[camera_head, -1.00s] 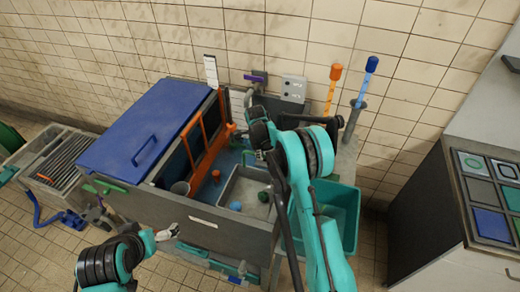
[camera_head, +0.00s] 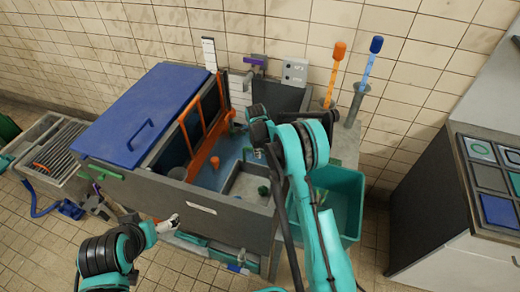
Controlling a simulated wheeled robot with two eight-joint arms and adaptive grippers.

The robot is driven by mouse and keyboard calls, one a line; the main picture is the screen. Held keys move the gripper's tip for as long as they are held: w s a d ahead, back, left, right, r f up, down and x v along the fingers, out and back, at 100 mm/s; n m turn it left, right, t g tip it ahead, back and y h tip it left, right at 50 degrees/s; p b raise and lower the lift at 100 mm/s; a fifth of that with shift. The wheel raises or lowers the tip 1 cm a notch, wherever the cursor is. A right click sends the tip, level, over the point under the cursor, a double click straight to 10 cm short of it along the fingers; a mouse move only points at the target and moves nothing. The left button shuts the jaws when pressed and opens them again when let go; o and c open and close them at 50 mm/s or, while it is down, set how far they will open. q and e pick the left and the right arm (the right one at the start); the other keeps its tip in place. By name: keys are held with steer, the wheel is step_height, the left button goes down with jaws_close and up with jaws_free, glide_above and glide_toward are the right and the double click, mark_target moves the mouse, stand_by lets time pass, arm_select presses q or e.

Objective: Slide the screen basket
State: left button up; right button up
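A grey tray (camera_head: 241,184), which may be the screen basket, sits low inside the grey tank (camera_head: 225,222). A green ball (camera_head: 263,190) lies in it. My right arm hides the tray's right side. An orange frame (camera_head: 189,130) and an orange bar (camera_head: 207,155) stand left of the tray. My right gripper (camera_head: 259,151) is dark and small over the tank, above the tray; I cannot see its fingers clearly or whether it touches anything. My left gripper (camera_head: 171,225) is low at the tank's front wall, with its fingers unclear.
A blue lid (camera_head: 140,115) with a handle covers the tank's left part. A teal bin (camera_head: 342,200) stands right of the tank. Orange (camera_head: 336,65) and blue-handled (camera_head: 371,60) tools stand behind. A panelled cabinet (camera_head: 430,200) is at right. Tiled floor shows between bin and cabinet.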

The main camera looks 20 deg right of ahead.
steer(key=shift+r, duration=0.1)
step_height(320, 180, up, 12)
steer(key=s+a, duration=0.1)
steer(key=s, duration=0.1)
steer(key=shift+a+f, duration=0.15)
steer(key=shift+f, duration=0.05)
steer(key=shift+r, duration=0.1)
steer(key=s+r+n+t, duration=0.3)
steer(key=s+r+n, duration=0.9)
steer(key=s+r, duration=0.3)
steer(key=s+a+f+n+t, duration=0.1)
steer(key=s+n, duration=0.5)
steer(key=s, duration=0.3)
steer(key=s+a+f+n+t+y, duration=0.1)
steer(key=s+f+n, duration=0.1)
steer(key=s+n, duration=0.4)
steer(key=shift+s+f+n, duration=0.25)
steer(key=shift+s+n, duration=0.15)
steer(key=shift+s, duration=1.6)
